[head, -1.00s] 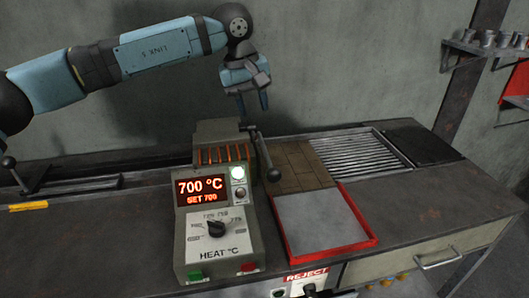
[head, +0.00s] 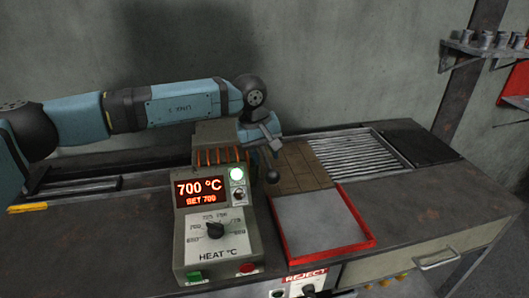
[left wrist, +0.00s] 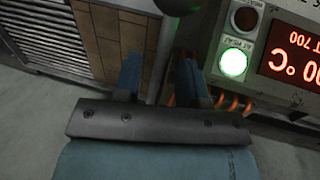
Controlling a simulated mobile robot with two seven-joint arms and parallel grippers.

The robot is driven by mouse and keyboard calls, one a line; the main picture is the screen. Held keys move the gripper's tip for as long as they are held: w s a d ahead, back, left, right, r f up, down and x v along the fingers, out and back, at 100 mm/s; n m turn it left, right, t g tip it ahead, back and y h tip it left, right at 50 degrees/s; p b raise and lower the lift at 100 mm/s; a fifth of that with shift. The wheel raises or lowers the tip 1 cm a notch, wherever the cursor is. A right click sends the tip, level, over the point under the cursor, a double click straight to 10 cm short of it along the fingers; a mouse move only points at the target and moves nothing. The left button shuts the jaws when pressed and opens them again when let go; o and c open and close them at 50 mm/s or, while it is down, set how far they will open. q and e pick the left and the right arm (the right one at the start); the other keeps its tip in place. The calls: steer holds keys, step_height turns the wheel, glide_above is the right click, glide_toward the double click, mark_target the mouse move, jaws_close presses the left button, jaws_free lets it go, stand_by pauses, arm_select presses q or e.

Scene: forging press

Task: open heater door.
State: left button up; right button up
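The heater (head: 215,215) is a grey-green box with a red 700 °C display, a lit green lamp and orange-glowing slots. Its lever ends in a black ball knob (head: 272,176) at the right side. The knob shows at the top edge of the left wrist view (left wrist: 180,4). My left gripper (head: 268,150) is low at the heater's upper right, just above the knob. In the left wrist view its two blue fingers (left wrist: 157,68) are apart, with the knob beyond their tips. The lever's shaft is mostly hidden by the gripper. My right gripper is not in view.
A red-rimmed tray (head: 361,215) lies right of the heater, with brown bricks (head: 300,168) and a metal grate (head: 360,150) behind it. A dial (head: 215,231) is on the heater's front. The wall (head: 330,60) stands behind the bench.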

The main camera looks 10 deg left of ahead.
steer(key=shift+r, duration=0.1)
arm_select(q)
steer(key=c, duration=0.6)
jaws_close()
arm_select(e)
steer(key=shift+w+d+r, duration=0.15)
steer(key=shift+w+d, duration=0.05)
